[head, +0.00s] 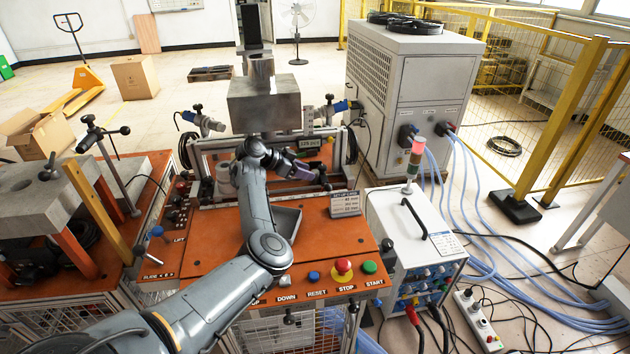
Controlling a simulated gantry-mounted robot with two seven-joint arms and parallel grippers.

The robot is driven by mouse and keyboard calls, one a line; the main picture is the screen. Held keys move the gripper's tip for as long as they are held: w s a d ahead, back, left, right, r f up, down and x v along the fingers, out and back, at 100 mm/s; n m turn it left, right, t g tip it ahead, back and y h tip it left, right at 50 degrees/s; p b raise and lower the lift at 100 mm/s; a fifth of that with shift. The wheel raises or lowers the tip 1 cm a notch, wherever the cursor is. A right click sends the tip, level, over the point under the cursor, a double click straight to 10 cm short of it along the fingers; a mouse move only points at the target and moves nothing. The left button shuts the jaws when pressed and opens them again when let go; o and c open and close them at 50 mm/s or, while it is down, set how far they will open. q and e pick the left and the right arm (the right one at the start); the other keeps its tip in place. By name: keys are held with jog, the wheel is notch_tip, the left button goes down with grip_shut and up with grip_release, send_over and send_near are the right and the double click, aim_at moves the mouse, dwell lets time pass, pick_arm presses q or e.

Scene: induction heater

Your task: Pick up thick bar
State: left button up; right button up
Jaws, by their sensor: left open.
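My left arm reaches in from the bottom left over the orange-topped workbench (218,240). Its gripper (322,181) is small in the head view, past the bent wrist, and points right above the back part of the bench. It is open. I see nothing clearly held in it. I cannot clearly make out a thick bar; my arm hides part of the bench. A pale grey cylinder-like part (223,178) shows just left of my forearm, but I cannot tell what it is. My right gripper is not in view.
The front edge has a red stop button (343,266). A small sign (345,204) stands at the bench's right. A white power unit (415,240) and large cabinet (405,95) are to the right.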

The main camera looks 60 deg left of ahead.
pick_arm(q)
jog(key=shift+x, duration=1.2)
jog(key=shift+c, duration=0.2)
grip_shut()
jog(key=shift+r, duration=0.1)
